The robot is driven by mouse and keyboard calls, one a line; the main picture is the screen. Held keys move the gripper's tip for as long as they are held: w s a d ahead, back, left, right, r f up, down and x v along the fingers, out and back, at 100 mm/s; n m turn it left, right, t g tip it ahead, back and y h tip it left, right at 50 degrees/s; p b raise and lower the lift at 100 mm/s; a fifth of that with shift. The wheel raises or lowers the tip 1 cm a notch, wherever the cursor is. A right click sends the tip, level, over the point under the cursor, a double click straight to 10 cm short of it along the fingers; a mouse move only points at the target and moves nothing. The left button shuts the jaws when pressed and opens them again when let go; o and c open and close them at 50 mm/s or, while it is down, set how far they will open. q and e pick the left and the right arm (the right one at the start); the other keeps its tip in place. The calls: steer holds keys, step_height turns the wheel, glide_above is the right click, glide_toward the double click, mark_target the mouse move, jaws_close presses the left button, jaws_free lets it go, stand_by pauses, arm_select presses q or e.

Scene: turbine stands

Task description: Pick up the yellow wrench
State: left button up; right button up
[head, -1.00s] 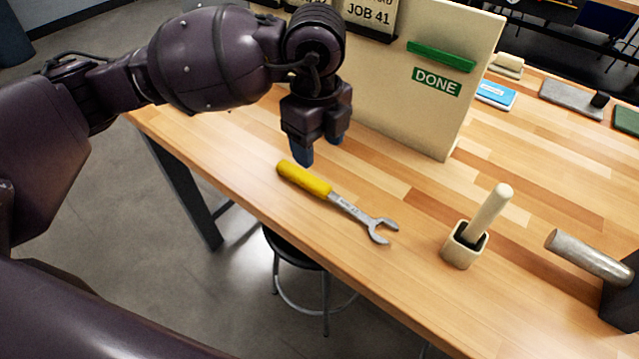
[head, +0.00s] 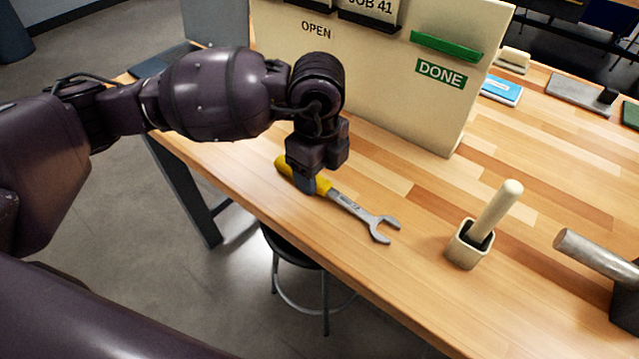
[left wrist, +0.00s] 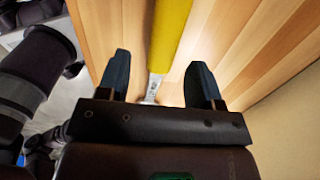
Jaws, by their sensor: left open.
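The yellow wrench (head: 343,201) lies flat on the wooden table, with its yellow handle toward the back left and its grey open-ended jaw toward the front right. My left gripper (head: 308,184) is down over the yellow handle and hides part of it. In the left wrist view the two blue fingers of the left gripper (left wrist: 162,82) are apart, and the yellow handle (left wrist: 169,35) runs between and beyond them. I cannot tell whether the fingers touch the handle. My right gripper is not in view.
A beige board (head: 370,85) marked OPEN and DONE stands behind the wrench. A beige cup (head: 466,249) holding a pale handle stands to the right, with a grey cylinder (head: 597,255) beyond it. The wooden table (head: 400,290) has its front edge close by, with a black stool (head: 290,248) below.

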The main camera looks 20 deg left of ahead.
mark_target(318, 180)
arm_select(q)
step_height(318, 180, down, 3)
steer(key=shift+w+f, duration=0.1)
steer(key=shift+r, duration=0.2)
jaws_close()
